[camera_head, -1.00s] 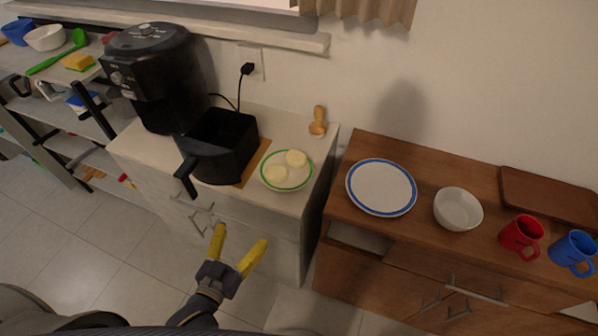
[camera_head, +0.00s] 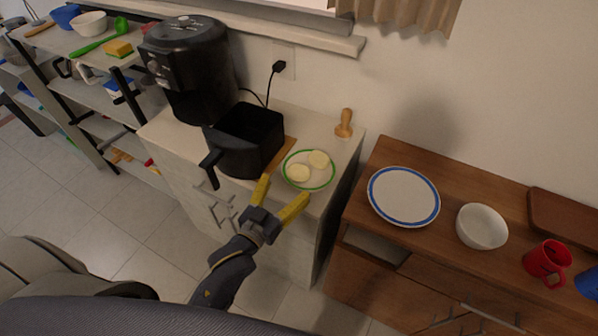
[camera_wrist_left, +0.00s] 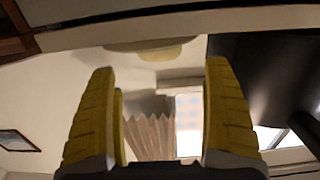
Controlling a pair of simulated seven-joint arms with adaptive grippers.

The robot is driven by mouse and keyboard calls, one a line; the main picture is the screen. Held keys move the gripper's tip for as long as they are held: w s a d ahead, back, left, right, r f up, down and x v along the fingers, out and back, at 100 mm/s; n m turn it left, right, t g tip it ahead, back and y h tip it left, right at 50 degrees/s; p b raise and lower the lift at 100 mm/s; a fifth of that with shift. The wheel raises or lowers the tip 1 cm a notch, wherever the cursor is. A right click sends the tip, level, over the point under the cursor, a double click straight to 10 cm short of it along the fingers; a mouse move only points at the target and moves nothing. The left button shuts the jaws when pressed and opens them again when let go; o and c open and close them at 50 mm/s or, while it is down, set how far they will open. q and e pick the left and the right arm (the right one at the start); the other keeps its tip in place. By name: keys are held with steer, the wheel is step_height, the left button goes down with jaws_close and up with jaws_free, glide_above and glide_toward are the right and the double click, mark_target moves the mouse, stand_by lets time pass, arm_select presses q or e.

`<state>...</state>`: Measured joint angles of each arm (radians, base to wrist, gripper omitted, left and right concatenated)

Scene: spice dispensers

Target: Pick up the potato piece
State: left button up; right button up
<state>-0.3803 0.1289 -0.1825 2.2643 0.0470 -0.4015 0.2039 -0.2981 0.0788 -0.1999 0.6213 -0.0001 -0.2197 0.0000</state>
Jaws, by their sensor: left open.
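Two pale yellow potato pieces, one nearer (camera_head: 299,173) and one farther back (camera_head: 319,159), lie on a white plate with a green rim (camera_head: 290,183) on the light counter. My left gripper (camera_head: 284,189) is open and empty, with its yellow fingers at the near side of the plate, in front of the nearer piece and apart from it. In the left wrist view the open fingers (camera_wrist_left: 160,75) have nothing between them. A blurred pale yellowish shape above them there may be a potato piece. My right gripper is out of view.
A black fryer basket (camera_head: 245,140) stands left of the plate, close to my left gripper, with the black air fryer (camera_head: 188,70) behind. A blue-rimmed plate (camera_head: 403,195), white bowl (camera_head: 482,226) and red mug (camera_head: 547,262) are on the brown cabinet.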

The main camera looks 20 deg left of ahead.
mark_target(296, 175)
arm_select(q)
steer(key=shift+x, duration=3.95)
steer(key=shift+r, duration=0.15)
steer(key=c, duration=1.3)
